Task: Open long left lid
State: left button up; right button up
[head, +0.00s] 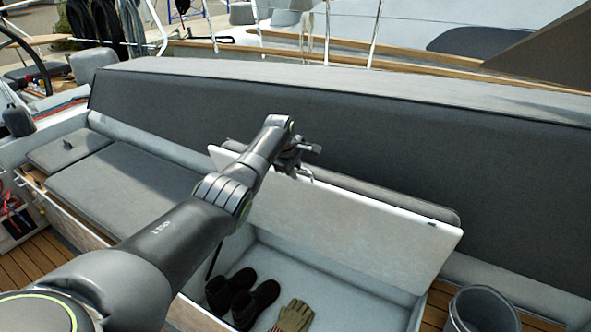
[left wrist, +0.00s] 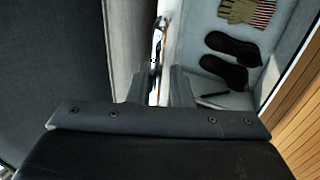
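The long lid (head: 350,225) is raised from its seat locker and leans back toward the dark backrest, its pale underside showing. Its edge also shows in the left wrist view (left wrist: 120,40). A metal handle (left wrist: 158,45) is on the lid near its top edge. My left gripper (head: 302,160) is at the lid's top edge, beside the handle. In the left wrist view its two fingers (left wrist: 158,88) are apart, with the handle's near end between them; firm contact cannot be seen. The open locker (head: 350,295) lies below. My right gripper is not in view.
Dark shoes (head: 243,295) and striped gloves (head: 293,316) lie in the locker. A grey bucket (head: 483,310) stands at the lower right. The tall grey backrest (head: 400,150) runs behind the lid. Closed cushioned seats (head: 125,190) lie to the left.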

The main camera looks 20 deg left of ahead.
pick_arm(q)
jog(key=shift+o, duration=0.7)
jog(key=b+v, duration=0.2)
jog(key=v, duration=1.5)
jog(key=shift+r, duration=0.2)
jog(key=shift+s, duration=0.1)
